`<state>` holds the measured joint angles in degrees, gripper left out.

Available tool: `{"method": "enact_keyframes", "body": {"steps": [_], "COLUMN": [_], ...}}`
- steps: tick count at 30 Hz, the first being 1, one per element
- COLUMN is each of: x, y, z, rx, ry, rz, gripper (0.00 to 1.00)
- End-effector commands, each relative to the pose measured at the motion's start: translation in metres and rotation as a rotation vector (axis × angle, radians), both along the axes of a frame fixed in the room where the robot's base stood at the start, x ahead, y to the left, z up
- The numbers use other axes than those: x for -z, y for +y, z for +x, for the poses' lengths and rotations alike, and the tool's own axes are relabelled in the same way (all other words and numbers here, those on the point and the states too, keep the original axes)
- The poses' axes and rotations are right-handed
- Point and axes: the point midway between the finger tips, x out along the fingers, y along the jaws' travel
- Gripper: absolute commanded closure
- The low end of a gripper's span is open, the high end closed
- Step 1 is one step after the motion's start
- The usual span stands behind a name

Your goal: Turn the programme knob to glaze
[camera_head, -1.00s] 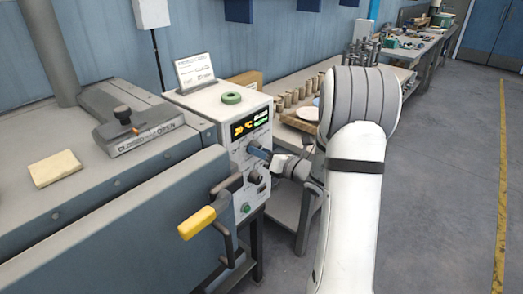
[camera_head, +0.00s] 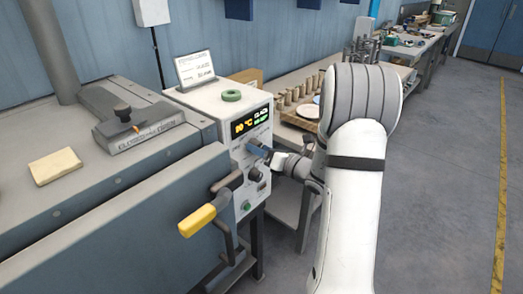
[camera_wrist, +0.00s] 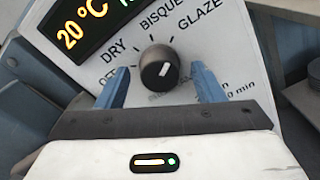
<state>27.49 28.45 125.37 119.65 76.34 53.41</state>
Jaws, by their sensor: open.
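The programme knob (camera_wrist: 158,66) is a dark round knob on the white control panel (camera_wrist: 235,70), with labels OFF, DRY, BISQUE and GLAZE around it in the wrist view. My gripper (camera_wrist: 159,70) is open, with one blue finger on each side of the knob and a visible gap on both sides.
The display (camera_head: 252,122) above the knob reads 20 °C in the wrist view. Below are another dark knob (camera_head: 254,174) and a green button (camera_head: 246,206). A yellow handle (camera_head: 198,220) sticks out to the left. A bench with pots (camera_head: 292,95) stands behind.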

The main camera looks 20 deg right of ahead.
Motion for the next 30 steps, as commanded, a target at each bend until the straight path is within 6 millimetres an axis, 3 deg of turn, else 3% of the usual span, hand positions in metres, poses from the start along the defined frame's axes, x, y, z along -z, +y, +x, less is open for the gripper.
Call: {"method": "enact_keyframes", "body": {"steps": [15, 30], "x": [0.001, 0.0], "y": [-0.037, -0.039], "z": [-0.062, -0.066], "rx": [0.003, 0.001], "ry": [0.001, 0.0], "rz": [0.0, 0.0], "gripper": [0.38, 0.38]}}
